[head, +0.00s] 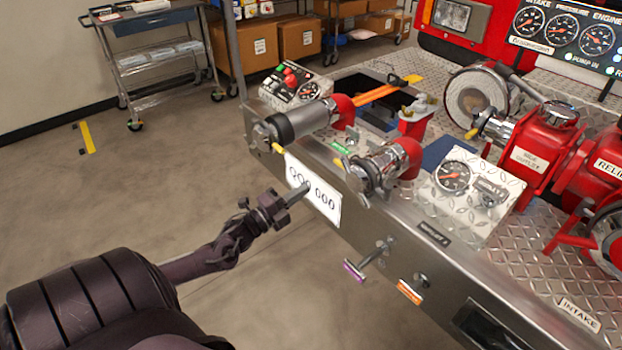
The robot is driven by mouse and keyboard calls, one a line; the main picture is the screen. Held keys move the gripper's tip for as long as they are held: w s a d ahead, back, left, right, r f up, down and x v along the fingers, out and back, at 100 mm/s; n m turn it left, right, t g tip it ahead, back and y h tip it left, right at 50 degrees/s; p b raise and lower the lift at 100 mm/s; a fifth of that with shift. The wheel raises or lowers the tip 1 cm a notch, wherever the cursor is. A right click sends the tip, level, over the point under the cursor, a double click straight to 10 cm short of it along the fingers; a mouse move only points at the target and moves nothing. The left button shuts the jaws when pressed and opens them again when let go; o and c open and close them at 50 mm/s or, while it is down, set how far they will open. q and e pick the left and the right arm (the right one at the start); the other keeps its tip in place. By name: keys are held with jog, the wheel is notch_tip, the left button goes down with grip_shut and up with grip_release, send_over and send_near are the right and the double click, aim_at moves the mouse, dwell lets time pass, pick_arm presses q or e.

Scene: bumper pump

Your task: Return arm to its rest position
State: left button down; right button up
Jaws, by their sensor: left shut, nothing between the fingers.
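My left gripper (297,193) is in the middle of the head view, at the end of my dark arm coming in from the lower left. Its fingers are shut and empty. The fingertips point right, in front of the white number plate (314,198) on the bumper's front face. I cannot tell whether they touch the plate. The steel bumper (430,275) carries two red elbow outlets with metal fittings. My right gripper is not in view.
Pull handles with a purple tag (354,271) and an orange tag (409,292) jut from the bumper front. Gauge panels and red valves (545,150) stand on the diamond plate. A metal cart (160,60) and cardboard boxes (299,38) are behind.

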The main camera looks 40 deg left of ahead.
pick_arm(q)
jog(key=shift+v, duration=2)
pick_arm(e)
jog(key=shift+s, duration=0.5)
pick_arm(q)
jog(key=s+d+f+n+g+y+p, duration=0.1)
jog(key=s+f+n+g+y, duration=0.35)
jog(key=f, duration=1.05)
jog(key=s+f+n+g+y+p, duration=0.15)
jog(key=s+f+n+g, duration=0.35)
jog(key=s+f+n, duration=0.7)
jog(key=s+d+f+n+g+h, duration=0.1)
jog(key=s+d+f+g, duration=0.8)
jog(key=s+d+f, duration=0.9)
jog(key=s+d, duration=0.3)
jog(key=d, duration=0.1)
jog(key=shift+f+h, duration=0.25)
jog(key=shift+h, duration=0.15)
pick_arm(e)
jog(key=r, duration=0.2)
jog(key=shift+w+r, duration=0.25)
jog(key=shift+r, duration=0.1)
pick_arm(q)
jog(key=shift+s+a+n, duration=0.1)
jog(key=shift+n, duration=0.15)
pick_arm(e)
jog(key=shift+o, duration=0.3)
